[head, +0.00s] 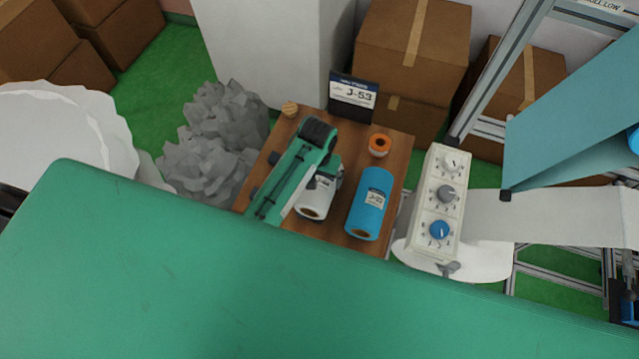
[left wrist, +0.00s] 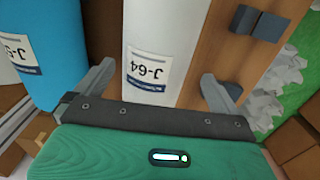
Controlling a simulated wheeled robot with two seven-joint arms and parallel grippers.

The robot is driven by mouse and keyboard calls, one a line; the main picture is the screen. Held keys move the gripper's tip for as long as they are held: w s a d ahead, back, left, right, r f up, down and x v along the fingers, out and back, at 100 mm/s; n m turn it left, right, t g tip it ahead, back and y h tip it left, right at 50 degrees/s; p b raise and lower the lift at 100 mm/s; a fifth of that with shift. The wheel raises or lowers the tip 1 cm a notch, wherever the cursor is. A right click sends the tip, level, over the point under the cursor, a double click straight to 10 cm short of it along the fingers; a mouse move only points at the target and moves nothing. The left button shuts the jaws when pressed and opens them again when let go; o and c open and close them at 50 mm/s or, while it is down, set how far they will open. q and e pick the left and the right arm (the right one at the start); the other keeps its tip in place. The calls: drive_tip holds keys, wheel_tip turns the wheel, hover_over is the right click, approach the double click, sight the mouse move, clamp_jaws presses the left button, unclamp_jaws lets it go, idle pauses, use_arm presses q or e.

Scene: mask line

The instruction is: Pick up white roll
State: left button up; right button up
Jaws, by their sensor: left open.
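The white roll (head: 316,201) lies on a brown wooden board, just right of my green left arm. In the left wrist view the white roll (left wrist: 152,40) carries a label reading J-64. My left gripper (head: 327,179) is at the roll's far part in the head view. In the left wrist view the left gripper (left wrist: 157,76) is open, with one finger on each side of the roll. I cannot tell whether the fingers touch it. The gripper and arm hide part of the roll in the head view. My right gripper is not in view.
A blue roll (head: 370,204) lies close beside the white one, near one finger. The wooden board (head: 403,160) also holds an orange roll (head: 380,145). A J-53 sign (head: 353,95) stands behind. A knob panel (head: 441,200) is to the right, grey crumpled material (head: 215,140) to the left.

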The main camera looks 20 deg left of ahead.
use_arm(q)
drive_tip(key=shift+s+d+f+p, duration=0.1)
drive_tip(key=shift+d+f+p, duration=0.05)
drive_tip(key=shift+f+p, duration=0.25)
drive_tip(key=f, duration=0.2)
drive_tip(key=f+p, duration=0.1)
drive_tip(key=shift+w+d+f+p, duration=0.1)
drive_tip(key=shift+w+f+p, duration=0.1)
drive_tip(key=shift+f+p, duration=0.15)
drive_tip(key=shift+f, duration=0.35)
drive_tip(key=c, duration=1)
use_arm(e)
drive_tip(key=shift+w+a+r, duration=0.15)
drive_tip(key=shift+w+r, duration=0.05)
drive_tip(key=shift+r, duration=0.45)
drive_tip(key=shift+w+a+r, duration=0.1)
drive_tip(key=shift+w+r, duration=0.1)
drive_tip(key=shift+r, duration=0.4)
